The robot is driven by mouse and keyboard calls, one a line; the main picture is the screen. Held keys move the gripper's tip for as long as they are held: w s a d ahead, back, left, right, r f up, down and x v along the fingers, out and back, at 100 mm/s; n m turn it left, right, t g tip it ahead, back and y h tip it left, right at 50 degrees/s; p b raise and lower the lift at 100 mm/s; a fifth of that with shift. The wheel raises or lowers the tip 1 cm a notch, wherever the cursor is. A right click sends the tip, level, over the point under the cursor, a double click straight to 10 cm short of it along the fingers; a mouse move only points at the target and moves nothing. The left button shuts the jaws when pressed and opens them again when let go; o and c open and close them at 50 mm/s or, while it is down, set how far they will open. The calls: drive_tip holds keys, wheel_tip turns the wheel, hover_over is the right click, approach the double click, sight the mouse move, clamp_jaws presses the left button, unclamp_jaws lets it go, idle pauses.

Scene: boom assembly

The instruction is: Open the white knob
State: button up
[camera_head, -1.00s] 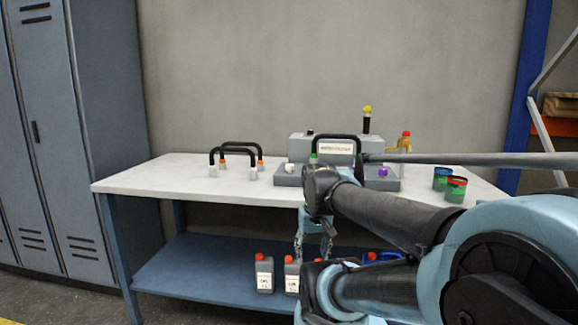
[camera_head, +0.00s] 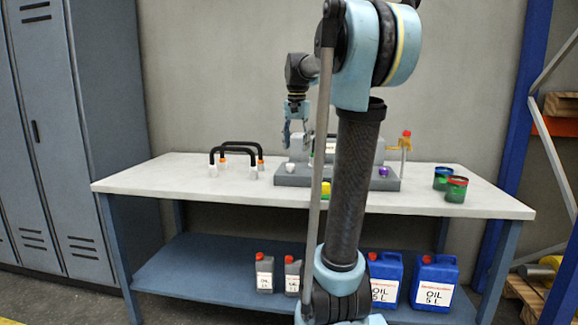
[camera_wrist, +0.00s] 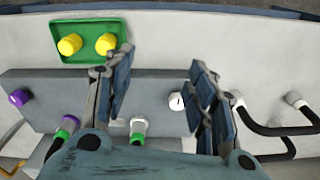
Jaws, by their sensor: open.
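The white knob (camera_head: 291,168) sits at the left end of the grey base (camera_head: 345,181) on the table. In the wrist view the white knob (camera_wrist: 176,100) shows between my fingers, nearer the right one, with a small dark mark on it. My gripper (camera_head: 296,138) is open and empty, pointing down above the left end of the base. It also shows in the wrist view (camera_wrist: 162,60), with its fingers spread. The fingers look apart from the knob.
A purple knob (camera_head: 383,171) sits on the base's right part. My arm hides part of the device.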

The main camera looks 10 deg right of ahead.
drive_tip(key=w+r+m, duration=0.2)
drive_tip(key=w+r, duration=0.1)
drive_tip(key=w, duration=0.5)
drive_tip(key=w+r+m, duration=0.1)
drive_tip(key=w+r, duration=0.2)
drive_tip(key=w, duration=0.4)
approach(290, 168)
drive_tip(key=shift+g, duration=0.4)
drive_tip(key=f, duration=0.2)
drive_tip(key=w+f, duration=0.1)
drive_tip(key=f, duration=0.2)
drive_tip(key=w+f, duration=0.1)
drive_tip(key=f, duration=0.2)
drive_tip(key=shift+w+d, duration=0.2)
drive_tip(key=shift+w, duration=0.05)
drive_tip(key=c, duration=1.1)
